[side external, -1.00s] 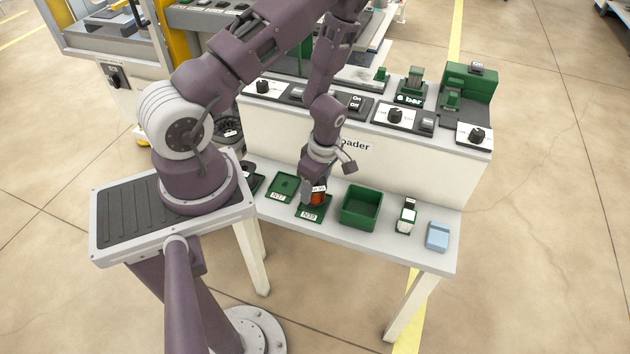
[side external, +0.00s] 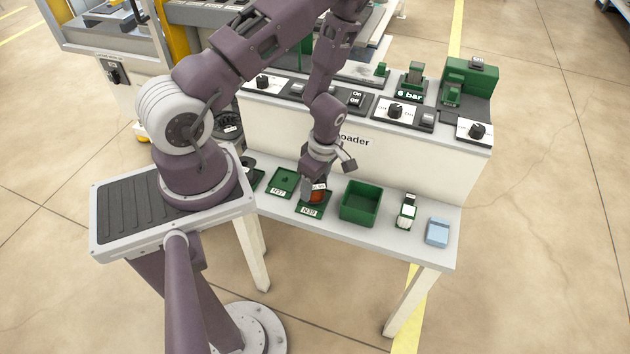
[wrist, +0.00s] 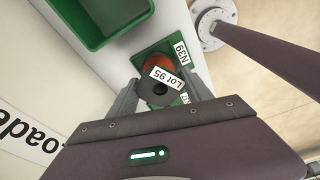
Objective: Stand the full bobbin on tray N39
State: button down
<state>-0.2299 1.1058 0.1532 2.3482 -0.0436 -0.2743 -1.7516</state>
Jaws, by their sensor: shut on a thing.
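The full bobbin (side external: 317,195), with copper-orange winding, a dark top flange and a white "Lot 95" label, is between my gripper's fingers. In the wrist view the bobbin (wrist: 157,86) shows its flange and label between both fingers. My gripper (side external: 315,193) is shut on it, pointing down over the green tray N39 (side external: 311,211). The tray also shows in the wrist view (wrist: 181,49), under the bobbin. The bobbin looks upright at the tray; I cannot tell whether its base touches it.
Tray N37 (side external: 281,184) is left of N39 and looks empty. A green open bin (side external: 361,204) stands close on the right. Further right are a small green-and-white device (side external: 407,212) and a light blue box (side external: 437,233). The loader panel (side external: 365,145) rises behind.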

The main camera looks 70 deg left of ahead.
jog(key=shift+f, duration=0.6)
jog(key=shift+c, duration=1.8)
grip_release()
jog(key=shift+w+d+r, duration=0.1)
jog(key=shift+d+r, duration=0.05)
jog(key=shift+r, duration=1.1)
jog(key=shift+w+d+r, duration=0.1)
jog(key=shift+d+r, duration=0.05)
jog(key=shift+r, duration=1.1)
